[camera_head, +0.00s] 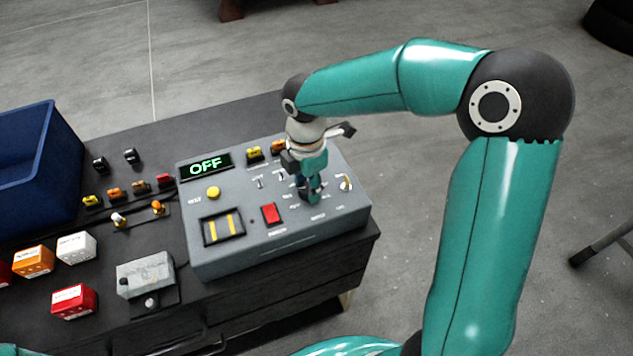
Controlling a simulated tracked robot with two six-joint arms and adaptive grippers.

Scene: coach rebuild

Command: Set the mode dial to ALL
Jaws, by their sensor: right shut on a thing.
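The grey control panel (260,248) sits on the dark bench top, with a display (205,167) that reads OFF in green. My right gripper (310,196) points down onto the panel's right half and is shut on what appears to be the mode dial. The gripper's fingers hide the dial, so I cannot tell which mark it points to. Small white labels surround that spot but are too small to read. My left gripper is not in view.
The panel also carries a yellow button (213,193), a red switch (270,214), a striped cover (223,227) and a silver toggle (346,182). A blue bin (38,165), coloured blocks (74,300) and a grey box (145,276) stand to the left.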

